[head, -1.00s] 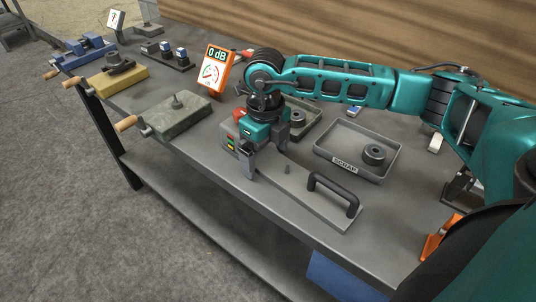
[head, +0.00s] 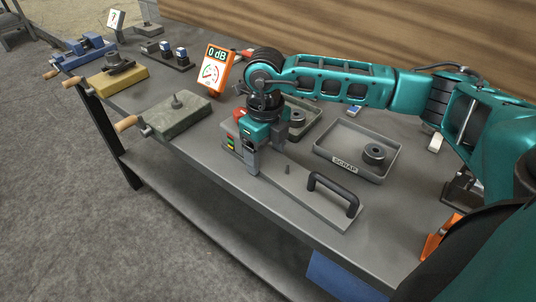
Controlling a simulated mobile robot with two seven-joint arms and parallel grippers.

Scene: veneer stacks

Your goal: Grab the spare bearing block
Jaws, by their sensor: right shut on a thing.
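My right gripper (head: 266,150) points down at the left end of a grey plate with a black handle (head: 334,193). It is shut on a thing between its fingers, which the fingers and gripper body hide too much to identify. A dark, round block with a hole (head: 298,117) sits in a grey tray (head: 318,117) just behind the gripper. A similar block (head: 374,152) sits in the tray marked SCRAP (head: 345,165), right of the gripper. I cannot tell which is the spare bearing block. My left gripper is not in view.
A short pin (head: 287,170) stands on the plate. Coloured lights (head: 230,141) are beside the gripper. An orange meter reading 0 dB (head: 214,70) stands behind left. A grey-green block (head: 178,115) and a yellow block (head: 118,80) lie left.

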